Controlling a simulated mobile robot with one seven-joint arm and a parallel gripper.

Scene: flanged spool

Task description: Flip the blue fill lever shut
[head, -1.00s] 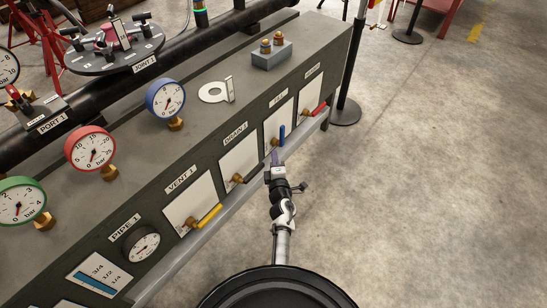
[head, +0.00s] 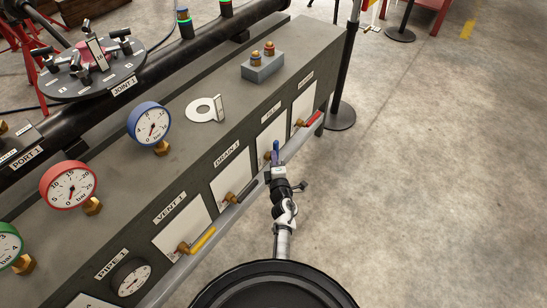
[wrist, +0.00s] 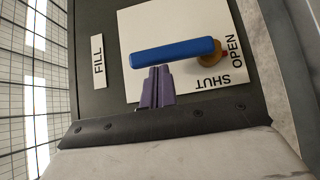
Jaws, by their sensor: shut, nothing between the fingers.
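The blue fill lever (wrist: 172,52) extends across the white plate (wrist: 160,22) in the wrist view, from its brass pivot (wrist: 209,60) on the right toward the FILL label (wrist: 98,61). OPEN is printed right of the pivot and SHUT below it. My gripper (wrist: 156,72) has its purple fingers together, with nothing between them. The fingertips are at the lever's lower edge, left of its middle; I cannot tell if they touch. In the head view, the blue lever (head: 276,147) shows just beyond my gripper (head: 274,160), which partly hides it.
The yellow vent lever (head: 202,240) and the dark drain lever (head: 243,192) are to the left on the panel. A red lever (head: 313,119) is to the right. A grey rail (head: 222,226) runs along the front.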

